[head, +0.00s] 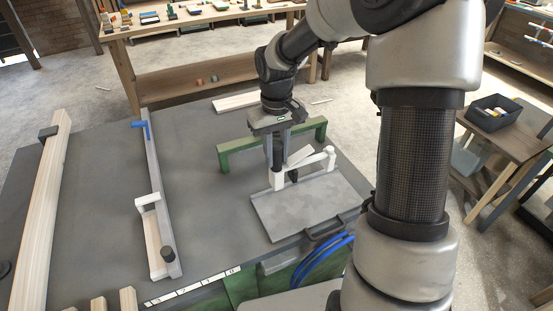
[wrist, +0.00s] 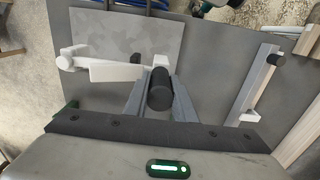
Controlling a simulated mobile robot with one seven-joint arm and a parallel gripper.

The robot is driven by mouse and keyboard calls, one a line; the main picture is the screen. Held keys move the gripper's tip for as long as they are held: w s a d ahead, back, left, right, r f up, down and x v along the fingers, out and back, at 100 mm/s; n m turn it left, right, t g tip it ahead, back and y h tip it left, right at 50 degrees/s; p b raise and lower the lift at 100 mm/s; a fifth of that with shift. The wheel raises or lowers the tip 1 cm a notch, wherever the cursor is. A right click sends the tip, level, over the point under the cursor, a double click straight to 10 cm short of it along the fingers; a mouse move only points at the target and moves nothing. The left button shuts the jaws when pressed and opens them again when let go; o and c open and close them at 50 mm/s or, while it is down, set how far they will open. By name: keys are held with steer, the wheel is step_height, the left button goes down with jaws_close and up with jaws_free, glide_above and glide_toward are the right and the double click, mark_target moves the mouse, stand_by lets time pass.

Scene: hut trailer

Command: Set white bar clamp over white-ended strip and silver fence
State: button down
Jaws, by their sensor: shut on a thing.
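My gripper (head: 277,160) is shut on the black handle (wrist: 159,90) of the white bar clamp (head: 329,157). The clamp's white bar and jaws also show in the wrist view (wrist: 115,71). The clamp is at the far edge of a grey plate; I cannot tell whether it touches it. The silver fence (head: 155,165) is a long rail to the left of my gripper. The white-ended strip (head: 153,235) lies along the near part of the fence, its white end (head: 147,198) away from me. In the wrist view the strip (wrist: 252,85) is at the right.
A blue clamp (head: 140,125) sits at the fence's far end. A green bracket (head: 236,149) stands behind my gripper. The grey plate (head: 315,208) lies at the table's right. A long timber (head: 42,205) lies at the left. The tabletop (head: 205,200) between fence and plate is clear.

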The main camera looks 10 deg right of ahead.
steer(key=shift+r+p, duration=2.15)
steer(key=shift+r, duration=0.95)
steer(key=shift+a+f, duration=0.1)
